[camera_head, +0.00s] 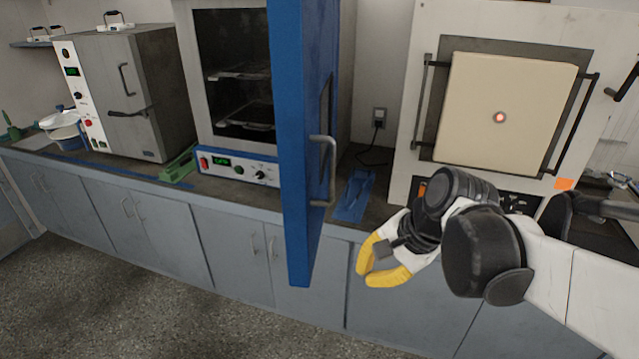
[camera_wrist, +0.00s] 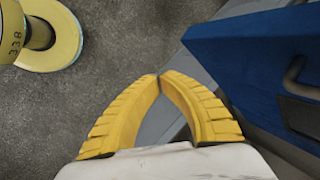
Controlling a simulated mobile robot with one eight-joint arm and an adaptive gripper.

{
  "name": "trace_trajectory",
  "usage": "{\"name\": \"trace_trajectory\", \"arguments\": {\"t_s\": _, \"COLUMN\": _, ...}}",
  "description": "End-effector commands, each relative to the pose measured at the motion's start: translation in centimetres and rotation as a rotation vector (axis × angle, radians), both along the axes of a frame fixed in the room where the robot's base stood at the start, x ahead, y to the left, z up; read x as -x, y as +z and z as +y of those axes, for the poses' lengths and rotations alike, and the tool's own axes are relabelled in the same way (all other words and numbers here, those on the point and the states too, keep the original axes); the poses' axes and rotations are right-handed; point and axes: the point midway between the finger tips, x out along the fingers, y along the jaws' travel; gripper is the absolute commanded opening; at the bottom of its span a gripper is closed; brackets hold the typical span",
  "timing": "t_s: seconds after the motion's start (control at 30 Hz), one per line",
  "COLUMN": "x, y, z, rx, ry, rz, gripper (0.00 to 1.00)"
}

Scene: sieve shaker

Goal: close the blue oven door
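The blue oven door (camera_head: 297,140) stands wide open, swung out from the oven (camera_head: 185,50) past the counter's front edge and seen nearly edge-on. The oven interior (camera_head: 235,70) with its wire racks is exposed on the left. The door's grey bar handle (camera_head: 328,170) is on its right-hand face. My gripper (camera_head: 360,272), with yellow fingers, is to the right of the door's lower part, below the handle and apart from it. In the wrist view, the fingertips (camera_wrist: 159,78) meet with nothing between them. The door also shows there at upper right (camera_wrist: 235,45), with its handle (camera_wrist: 296,75).
A furnace (camera_head: 490,15) with a cream door stands behind my arm. A blue tool or tray (camera_head: 354,195) lies on the counter between it and the door. A smaller grey oven (camera_head: 135,100) stands at left. The floor (camera_head: 150,290) before the cabinets is clear in the head view.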

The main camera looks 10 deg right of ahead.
Motion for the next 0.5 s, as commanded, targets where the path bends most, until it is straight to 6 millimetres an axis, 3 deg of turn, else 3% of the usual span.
{"name": "trace_trajectory", "arguments": {"t_s": 0.03, "x": -1.5, "y": 3.3, "z": -0.6, "rx": -0.101, "ry": -0.112, "rz": 0.064, "gripper": 0.0}}
{"name": "trace_trajectory", "arguments": {"t_s": 0.2, "x": -5.0, "y": 7.3, "z": -1.9, "rx": -0.423, "ry": -0.439, "rz": 0.297, "gripper": 0.0}}
{"name": "trace_trajectory", "arguments": {"t_s": 0.33, "x": -6.6, "y": 8.9, "z": -3.0, "rx": -0.582, "ry": -0.593, "rz": 0.434, "gripper": 0.0}}
{"name": "trace_trajectory", "arguments": {"t_s": 0.5, "x": -7.3, "y": 9.3, "z": -3.5, "rx": -0.67, "ry": -0.674, "rz": 0.521, "gripper": 0.0}}
